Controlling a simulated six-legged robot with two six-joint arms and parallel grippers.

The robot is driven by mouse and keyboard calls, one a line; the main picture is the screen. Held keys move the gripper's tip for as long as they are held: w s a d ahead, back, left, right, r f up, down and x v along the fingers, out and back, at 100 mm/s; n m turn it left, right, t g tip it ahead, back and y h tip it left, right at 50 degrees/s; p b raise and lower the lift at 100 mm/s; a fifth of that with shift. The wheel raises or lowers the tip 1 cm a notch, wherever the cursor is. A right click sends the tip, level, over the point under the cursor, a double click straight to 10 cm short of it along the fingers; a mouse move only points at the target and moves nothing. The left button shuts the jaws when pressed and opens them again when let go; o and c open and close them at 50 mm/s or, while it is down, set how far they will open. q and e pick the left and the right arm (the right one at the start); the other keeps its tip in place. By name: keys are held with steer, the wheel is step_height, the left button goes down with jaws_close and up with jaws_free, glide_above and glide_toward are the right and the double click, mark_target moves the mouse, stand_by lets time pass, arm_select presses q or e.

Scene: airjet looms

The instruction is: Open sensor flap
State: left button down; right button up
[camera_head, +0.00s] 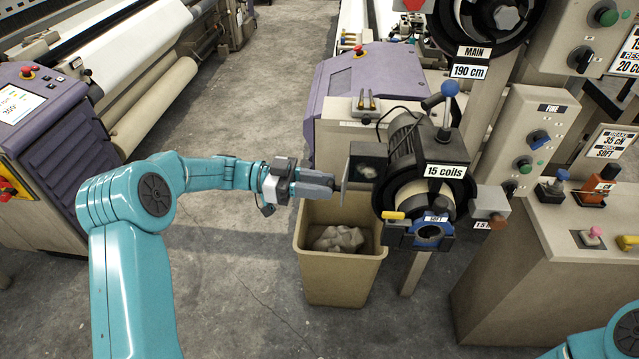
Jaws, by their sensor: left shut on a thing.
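A dark sensor box (369,166) sits on the left side of the feeder unit marked "15 coils" (418,185). A thin grey flap (345,172) stands nearly edge-on at the box's left side, with a gap between much of it and the box. My left gripper (332,185) reaches in from the left, above the bin, and its grey fingers are shut on the flap. The fingertips partly cover the contact. My right gripper is out of view; only a teal part of my right arm shows at the lower right corner.
A tan bin (341,285) with crumpled material stands below the left gripper. A purple machine housing (362,85) is behind. A control console (560,250) with levers and knobs fills the right. The grey floor (240,270) is clear left of the bin.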

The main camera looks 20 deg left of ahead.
arm_select(q)
steer(key=shift+r, duration=0.2)
steer(key=c, duration=1.1)
jaws_free()
steer(key=shift+o, duration=1.1)
steer(key=shift+s+d, duration=0.1)
steer(key=shift+f, duration=0.1)
steer(key=s+a+b, duration=0.3)
steer(key=a, duration=1.3)
steer(key=shift+b, duration=0.3)
